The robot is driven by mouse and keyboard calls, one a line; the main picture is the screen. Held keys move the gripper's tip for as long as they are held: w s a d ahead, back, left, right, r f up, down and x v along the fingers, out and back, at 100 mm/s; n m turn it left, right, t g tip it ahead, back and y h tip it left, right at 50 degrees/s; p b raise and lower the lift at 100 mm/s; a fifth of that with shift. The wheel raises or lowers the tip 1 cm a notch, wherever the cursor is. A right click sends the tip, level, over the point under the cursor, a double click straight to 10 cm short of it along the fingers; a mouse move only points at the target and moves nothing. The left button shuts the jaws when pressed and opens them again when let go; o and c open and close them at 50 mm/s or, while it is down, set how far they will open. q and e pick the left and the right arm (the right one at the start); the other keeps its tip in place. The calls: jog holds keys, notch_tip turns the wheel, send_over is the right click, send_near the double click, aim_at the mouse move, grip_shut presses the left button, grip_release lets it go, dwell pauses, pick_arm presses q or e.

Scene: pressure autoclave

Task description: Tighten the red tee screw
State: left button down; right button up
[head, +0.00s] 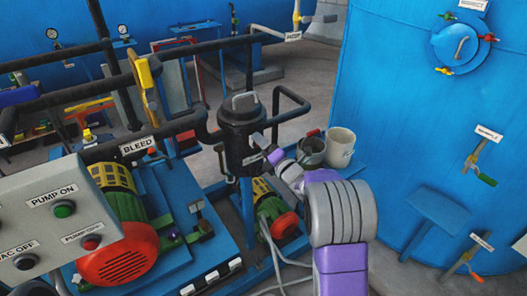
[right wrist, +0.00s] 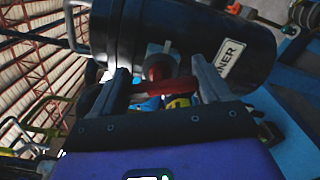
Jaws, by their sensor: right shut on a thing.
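The red tee screw (right wrist: 160,84) shows in the right wrist view, its crossbar spanning the space between my right fingers and its shaft pointing at a black cylinder (right wrist: 180,38). The cylinder carries a white label ending in "NER". My right gripper (right wrist: 162,78) is shut on the tee screw's bar. In the head view my right gripper (head: 268,148) reaches the right side of the black cylinder (head: 240,125), just below its lid. The tee screw is hidden there behind the gripper. My left gripper is not in view.
Black pipes (head: 190,48) run left and above the cylinder. A green and red pump motor (head: 115,255) and a control panel (head: 50,225) stand at the left. Two buckets (head: 340,147) sit behind my wrist. A large blue vessel (head: 410,100) fills the right.

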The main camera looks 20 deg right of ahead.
jog(key=m+b, duration=0.3)
jog(key=m, duration=0.2)
jog(key=shift+f+m, duration=0.15)
jog(key=shift+m, duration=0.25)
jog(key=m+b, duration=0.1)
jog(key=m, duration=0.1)
jog(key=shift+m, duration=0.3)
jog(key=m+b, duration=0.1)
jog(key=m, duration=0.1)
jog(key=shift+m, duration=0.4)
jog(key=m, duration=0.2)
jog(key=shift+m, duration=0.3)
jog(key=m, duration=0.2)
jog(key=shift+m, duration=0.4)
jog(key=m, duration=0.6)
jog(key=shift+a+p, duration=0.1)
jog(key=shift+p, duration=0.2)
jog(key=shift+m, duration=0.3)
